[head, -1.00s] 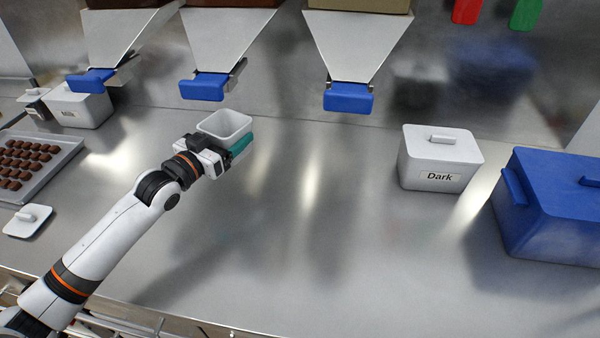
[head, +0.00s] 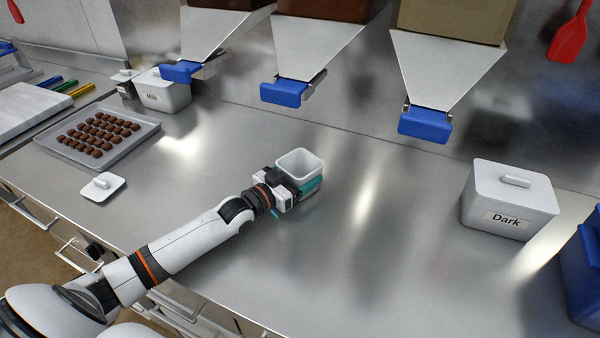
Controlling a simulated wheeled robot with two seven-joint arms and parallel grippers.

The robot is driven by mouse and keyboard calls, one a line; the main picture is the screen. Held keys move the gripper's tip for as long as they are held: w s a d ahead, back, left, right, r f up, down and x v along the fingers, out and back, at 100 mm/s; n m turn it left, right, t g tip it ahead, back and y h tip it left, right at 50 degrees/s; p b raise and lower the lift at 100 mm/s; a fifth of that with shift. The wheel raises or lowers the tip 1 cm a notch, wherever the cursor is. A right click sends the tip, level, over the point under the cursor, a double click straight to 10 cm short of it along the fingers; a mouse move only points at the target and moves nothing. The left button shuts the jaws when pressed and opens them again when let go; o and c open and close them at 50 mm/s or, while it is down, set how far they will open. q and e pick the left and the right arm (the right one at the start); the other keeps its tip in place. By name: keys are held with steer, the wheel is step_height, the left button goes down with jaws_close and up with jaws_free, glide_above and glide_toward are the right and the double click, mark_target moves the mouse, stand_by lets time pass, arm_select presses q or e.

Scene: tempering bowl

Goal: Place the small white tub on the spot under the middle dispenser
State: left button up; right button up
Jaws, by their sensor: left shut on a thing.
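The small white tub (head: 300,162) is upright and looks empty inside. My left gripper (head: 308,188) is shut on it, with a teal finger along its right front side. The tub is in front of and lower than the blue handle of the middle dispenser (head: 313,50). I cannot tell whether its base touches the steel counter. No marked spot shows under the dispenser; the counter below and behind the tub is bare. My right gripper is not in view.
Dispensers (head: 217,33) and (head: 440,72) flank the middle one, with low blue handles. A white "Dark" box (head: 510,205) and a blue bin (head: 585,270) stand right. A chocolate tray (head: 140,138), white lid (head: 102,186) and white box (head: 165,92) are left. Mid-counter is clear.

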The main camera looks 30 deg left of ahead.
arm_select(q)
steer(key=shift+f, duration=0.1)
steer(key=o, duration=1)
steer(key=shift+s+a, duration=0.1)
steer(key=shift+s, duration=0.05)
steer(key=v, duration=1.1)
steer(key=shift+s+a+b, duration=0.1)
steer(key=shift+s+b, duration=0.2)
steer(key=shift+s, duration=0.05)
